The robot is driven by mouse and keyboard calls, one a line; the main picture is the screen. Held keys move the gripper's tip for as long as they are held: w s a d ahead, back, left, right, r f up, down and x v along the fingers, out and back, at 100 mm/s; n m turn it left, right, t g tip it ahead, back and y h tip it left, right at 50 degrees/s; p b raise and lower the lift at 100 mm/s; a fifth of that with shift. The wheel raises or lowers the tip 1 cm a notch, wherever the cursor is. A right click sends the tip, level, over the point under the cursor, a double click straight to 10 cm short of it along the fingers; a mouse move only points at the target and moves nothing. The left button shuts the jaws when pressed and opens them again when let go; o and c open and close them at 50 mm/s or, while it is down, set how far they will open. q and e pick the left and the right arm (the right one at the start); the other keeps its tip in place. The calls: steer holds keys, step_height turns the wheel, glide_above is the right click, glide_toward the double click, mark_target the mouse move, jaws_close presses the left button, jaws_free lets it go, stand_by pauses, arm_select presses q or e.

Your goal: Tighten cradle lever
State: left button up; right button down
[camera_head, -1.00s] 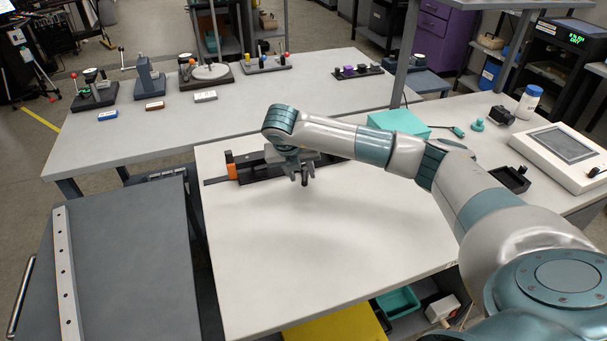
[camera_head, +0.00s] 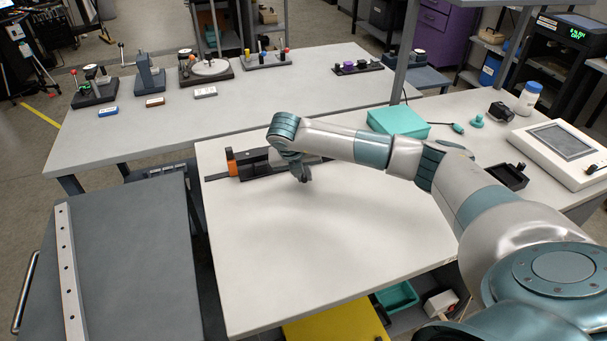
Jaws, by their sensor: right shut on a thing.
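The cradle (camera_head: 255,162) is a low black and grey fixture with an orange block (camera_head: 231,161) at its left end. It lies near the back edge of the white table. My right gripper (camera_head: 304,177) points down at the front of the cradle's right part, its fingers seen nearly edge-on. It is shut on a small dark part, which looks like the cradle lever; the fingers mostly hide it. My right wrist and forearm cover part of the cradle's right end. My left gripper is not in view.
The white table (camera_head: 330,240) is clear in front of the cradle. A teal box (camera_head: 398,121) stands to the right, behind my forearm, with a small black tray (camera_head: 508,175) and a screen unit (camera_head: 562,148) farther right. A grey bench (camera_head: 150,130) with several fixtures stands behind.

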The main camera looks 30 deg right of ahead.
steer(key=shift+w+a+f+m+g+b, duration=0.1)
steer(key=shift+w+a+m+g+b, duration=0.2)
steer(key=shift+m, duration=0.25)
steer(key=shift+w+a+m+g+b, duration=0.25)
steer(key=shift+m+b, duration=0.1)
steer(key=shift+m, duration=0.2)
steer(key=shift+w+a+m+h, duration=0.1)
steer(key=shift+w+m+h, duration=0.05)
steer(key=shift+m+h, duration=0.2)
steer(key=shift+m+g, duration=0.25)
steer(key=shift+m, duration=0.1)
steer(key=shift+w, duration=0.1)
steer(key=shift+w+a+m+g+b, duration=0.3)
steer(key=shift+w+m+b, duration=0.1)
steer(key=shift+m+b, duration=0.4)
steer(key=shift+w+m, duration=0.25)
steer(key=shift+m, duration=0.25)
steer(key=shift+w+a+m+g+b, duration=0.1)
steer(key=shift+w+m+g+b, duration=0.05)
steer(key=shift+m+g+b, duration=0.2)
